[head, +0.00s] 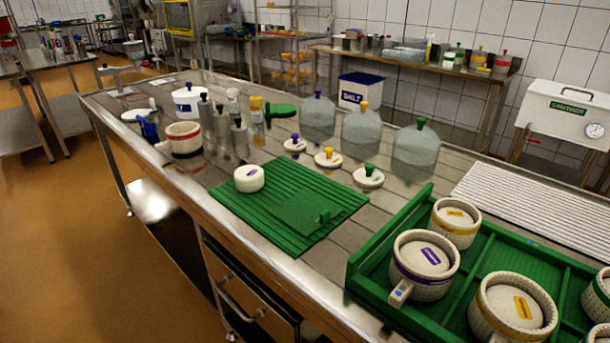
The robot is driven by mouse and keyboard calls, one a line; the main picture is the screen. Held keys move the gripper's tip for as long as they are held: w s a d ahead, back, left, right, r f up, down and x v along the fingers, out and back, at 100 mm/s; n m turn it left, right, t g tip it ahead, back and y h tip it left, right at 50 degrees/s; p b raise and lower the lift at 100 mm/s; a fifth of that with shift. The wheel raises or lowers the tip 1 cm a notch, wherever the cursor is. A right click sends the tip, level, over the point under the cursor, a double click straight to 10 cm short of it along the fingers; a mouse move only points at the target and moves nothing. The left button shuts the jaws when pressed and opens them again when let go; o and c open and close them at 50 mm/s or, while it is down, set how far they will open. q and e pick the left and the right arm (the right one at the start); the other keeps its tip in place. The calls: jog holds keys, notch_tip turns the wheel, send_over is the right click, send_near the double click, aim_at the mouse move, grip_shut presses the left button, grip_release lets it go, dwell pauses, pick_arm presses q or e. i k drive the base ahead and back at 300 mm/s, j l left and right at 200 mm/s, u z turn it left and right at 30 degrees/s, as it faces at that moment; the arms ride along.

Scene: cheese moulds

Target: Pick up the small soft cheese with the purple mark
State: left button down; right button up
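A small white round cheese (249,180) sits on the left part of the ribbed green mat (285,188). A small dark mark shows on its top; it looks purplish but is too small to be sure. In the green crate (359,277) at the lower right, a mould with a purple band and handle (421,287) holds a white cheese with a purple mark (429,256). Nearby moulds (456,236) hold cheeses with yellow marks. Neither of my grippers is in view.
A green plate with a knob (308,213) lies on the mat. Behind stand three lids with purple, yellow and green knobs (328,158) and clear domes (415,152). A white mug-like pot (184,140) and several metal tools stand left. A white ribbed board (540,212) lies right.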

aim_at(250, 178)
jog(key=i+j+z, duration=0.1)
jog(key=j+z, duration=0.15)
jog(key=z, duration=0.2)
jog(key=i+j+z, duration=0.1)
jog(key=j+z, duration=0.55)
jog(key=i+j+z, duration=0.1)
jog(key=j+z, duration=0.15)
jog(key=j, duration=0.15)
jog(key=k+j+z, duration=0.1)
jog(key=j+z, duration=0.25)
jog(key=j, duration=0.95)
jog(key=k+j+z, duration=0.1)
jog(key=j, duration=0.4)
jog(key=k+j, duration=0.1)
jog(key=j, duration=0.4)
jog(key=z, duration=0.05)
